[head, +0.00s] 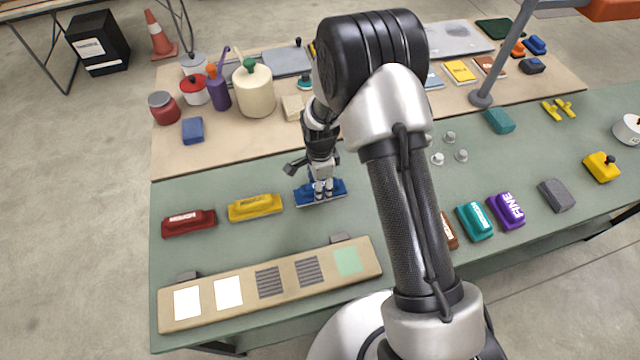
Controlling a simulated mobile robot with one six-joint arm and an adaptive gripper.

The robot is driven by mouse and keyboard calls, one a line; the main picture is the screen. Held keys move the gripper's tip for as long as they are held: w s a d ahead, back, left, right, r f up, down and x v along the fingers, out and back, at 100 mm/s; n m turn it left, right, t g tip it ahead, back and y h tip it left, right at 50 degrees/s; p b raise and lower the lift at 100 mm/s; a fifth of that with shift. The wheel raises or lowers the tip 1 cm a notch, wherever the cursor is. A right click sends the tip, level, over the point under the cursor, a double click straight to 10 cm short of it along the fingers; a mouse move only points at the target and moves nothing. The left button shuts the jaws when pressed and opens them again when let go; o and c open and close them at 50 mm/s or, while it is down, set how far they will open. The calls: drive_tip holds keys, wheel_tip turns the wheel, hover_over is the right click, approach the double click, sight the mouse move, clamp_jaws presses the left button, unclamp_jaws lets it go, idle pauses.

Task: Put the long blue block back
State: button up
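The long blue block (305,194) lies on the green table top (360,215), right of a long yellow block (255,207) and a long dark red block (188,222). My gripper (323,191) points down at the middle of the blue block, with its fingers over or around it and hiding part of it. I cannot tell whether the fingers are closed on it, or whether the block is lifted. A tan board (210,318) in front bears white, striped and green squares.
Teal (474,222), purple (506,210) and grey (556,195) blocks lie to the right, with a brown one (449,230) partly behind my arm. Small pale knobs (461,155) and a grey post (482,100) stand farther back. Jars, including a cream one (254,90), crowd the back left.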

wheel_tip(320, 180, up, 13)
drive_tip(key=p, duration=0.2)
drive_tip(key=shift+f+p, duration=0.2)
drive_tip(key=shift+p, duration=0.1)
drive_tip(key=s+d+r+n+t, duration=0.1)
drive_tip(key=s+d+r+n, duration=0.15)
drive_tip(key=r, duration=0.35)
drive_tip(key=s+d+r+n, duration=0.2)
drive_tip(key=s+r, duration=0.2)
drive_tip(key=r, duration=0.3)
drive_tip(key=s+d+r+n+t, duration=0.1)
drive_tip(key=s+d+r+n, duration=0.15)
drive_tip(key=r, duration=0.35)
drive_tip(key=s+d+r+n+t, duration=0.1)
drive_tip(key=s+r+n, duration=0.2)
drive_tip(key=s, duration=0.5)
drive_tip(key=s+d+r+n+t, duration=0.1)
drive_tip(key=s+d+r+n, duration=0.1)
drive_tip(key=s+n, duration=0.3)
drive_tip(key=s+r, duration=0.1)
drive_tip(key=s, duration=0.3)
drive_tip(key=shift+n+t, duration=0.3)
drive_tip(key=shift+n, duration=0.1)
drive_tip(key=shift+d, duration=0.1)
wheel_tip(320, 180, down, 6)
drive_tip(key=b, duration=0.6)
